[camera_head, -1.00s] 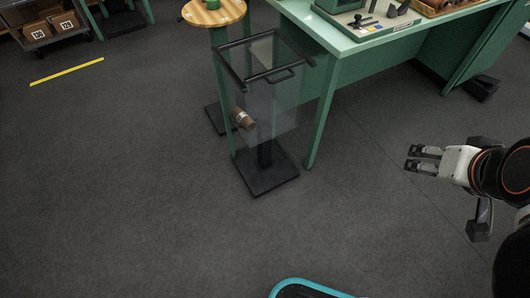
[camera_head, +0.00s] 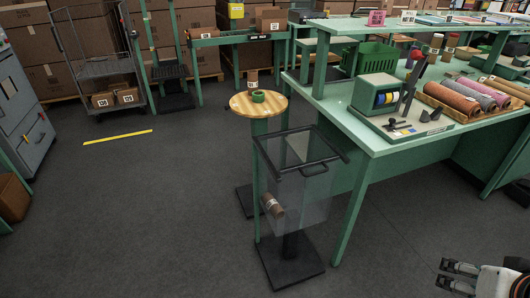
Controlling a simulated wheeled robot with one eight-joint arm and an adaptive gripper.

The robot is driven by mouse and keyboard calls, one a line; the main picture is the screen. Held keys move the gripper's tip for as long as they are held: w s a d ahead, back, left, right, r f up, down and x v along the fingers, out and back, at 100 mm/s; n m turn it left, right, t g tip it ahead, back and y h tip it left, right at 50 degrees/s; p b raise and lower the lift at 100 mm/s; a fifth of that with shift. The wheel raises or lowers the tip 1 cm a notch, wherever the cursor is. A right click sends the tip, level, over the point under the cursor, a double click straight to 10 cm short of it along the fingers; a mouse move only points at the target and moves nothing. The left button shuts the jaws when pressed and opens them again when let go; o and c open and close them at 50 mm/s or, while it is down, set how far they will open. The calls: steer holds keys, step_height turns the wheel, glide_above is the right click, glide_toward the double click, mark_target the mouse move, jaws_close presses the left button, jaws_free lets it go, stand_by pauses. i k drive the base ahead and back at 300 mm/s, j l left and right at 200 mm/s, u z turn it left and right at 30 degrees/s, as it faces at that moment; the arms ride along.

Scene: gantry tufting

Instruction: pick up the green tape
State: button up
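A green tape roll (camera_head: 259,96) lies flat on a round wooden-topped stool (camera_head: 242,105) near the middle of the head view. A brown cylinder with a white label stands behind it. My gripper (camera_head: 450,275) is at the lower right, well away from the tape and low over the floor side. Its two fingers are spread apart with nothing between them.
A clear bin on a black stand (camera_head: 300,170) stands in front of the stool, with a brown roll in it. A green workbench (camera_head: 400,150) with a tape dispenser and fabric rolls fills the right. A cart (camera_head: 95,75) stands far left.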

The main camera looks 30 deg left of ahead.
mark_target(257, 97)
steer(key=u, duration=1.2)
steer(key=k+z, duration=0.3)
steer(key=k+l+z, duration=0.15)
steer(key=k+z, duration=0.15)
steer(key=i+j+z, duration=0.2)
steer(key=z, duration=0.15)
steer(key=i+j+z, duration=0.15)
steer(key=j+z, duration=0.2)
steer(key=i+j+z, duration=0.15)
steer(key=j+z, duration=0.15)
steer(key=j, duration=0.2)
steer(key=i+j, duration=0.15)
steer(key=j, duration=0.3)
steer(key=i+j, duration=0.1)
steer(key=j, duration=0.35)
steer(key=i+j, duration=0.15)
steer(key=j, duration=0.25)
steer(key=i+j, duration=0.1)
steer(key=j, duration=0.35)
steer(key=i+j, duration=0.15)
steer(key=j, duration=0.3)
steer(key=i+j, duration=0.1)
steer(key=j, duration=0.35)
steer(key=i+j, duration=0.15)
steer(key=j, duration=0.3)
